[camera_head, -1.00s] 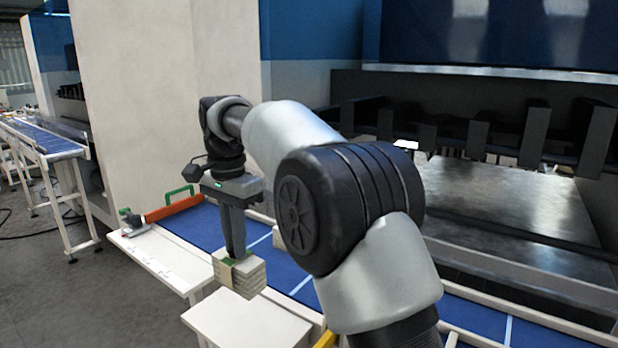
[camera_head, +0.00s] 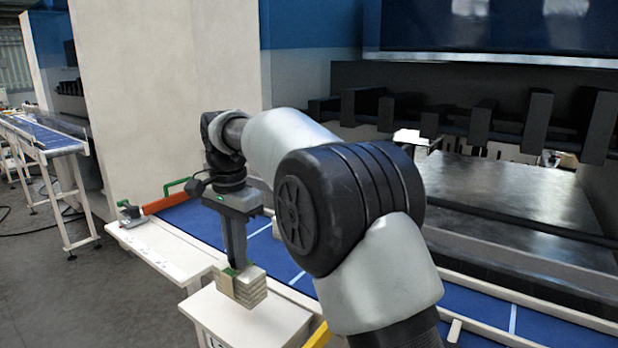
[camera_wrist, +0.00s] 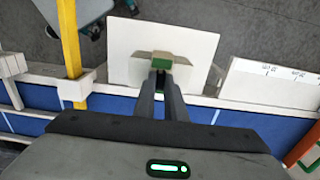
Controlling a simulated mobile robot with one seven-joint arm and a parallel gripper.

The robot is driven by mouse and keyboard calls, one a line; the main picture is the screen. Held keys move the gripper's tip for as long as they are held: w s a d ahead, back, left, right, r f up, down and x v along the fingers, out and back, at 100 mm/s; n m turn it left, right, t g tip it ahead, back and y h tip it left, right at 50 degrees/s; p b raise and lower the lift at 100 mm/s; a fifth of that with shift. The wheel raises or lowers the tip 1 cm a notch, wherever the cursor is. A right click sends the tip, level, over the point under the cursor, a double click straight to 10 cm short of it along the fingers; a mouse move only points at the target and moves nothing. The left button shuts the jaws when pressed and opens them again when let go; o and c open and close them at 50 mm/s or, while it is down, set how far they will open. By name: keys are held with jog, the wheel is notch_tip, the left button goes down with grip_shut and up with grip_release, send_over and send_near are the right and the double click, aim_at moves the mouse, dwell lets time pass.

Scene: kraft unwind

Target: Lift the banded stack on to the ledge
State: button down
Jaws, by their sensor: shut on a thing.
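The banded stack (camera_head: 249,288) is a small pale block of layers with a tan band and a bit of green on top. My gripper (camera_head: 236,262) points down and is shut on it. In the head view the stack shows over the white stand (camera_head: 255,323); I cannot tell for sure whether it touches the top. In the wrist view the stack (camera_wrist: 162,58) sits at the fingertips, over the white stand top (camera_wrist: 190,45). The white ledge (camera_head: 165,248), with small marks on it, runs along the conveyor's front edge, left of the stack.
A blue conveyor bed (camera_head: 190,218) with pale rails lies behind the stack. An orange-handled tool (camera_head: 165,203) lies at the ledge's far end. A yellow bar (camera_wrist: 69,40) stands near the stand. A large dark machine (camera_head: 500,110) fills the right back.

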jog(key=shift+f+b, duration=1.1)
jog(key=shift+f, duration=1.1)
jog(key=shift+f, duration=0.2)
jog(key=c, duration=1.7)
grip_release()
notch_tip(320, 180, up, 17)
jog(key=p, duration=0.6)
jog(key=s+d+r+n+t, duration=0.1)
jog(key=s+d+r, duration=0.15)
jog(key=d, duration=0.25)
jog(key=s+d+r+n+t, duration=0.1)
jog(key=d+r, duration=0.3)
jog(key=d, duration=0.1)
jog(key=s+d+f+n+t+p, duration=0.2)
jog(key=s+d+f+n+p, duration=0.1)
jog(key=s+d, duration=1.2)
jog(key=s+d+f, duration=0.1)
jog(key=s+f, duration=0.1)
jog(key=s+d+f+n+t, duration=0.1)
jog(key=s+f, duration=0.1)
jog(key=s, duration=0.1)
jog(key=s+d+f+n, duration=0.1)
jog(key=s+d+f, duration=0.1)
jog(key=shift+s+f+t, duration=0.15)
jog(key=shift+f+t, duration=0.15)
jog(key=shift+f, duration=0.1)
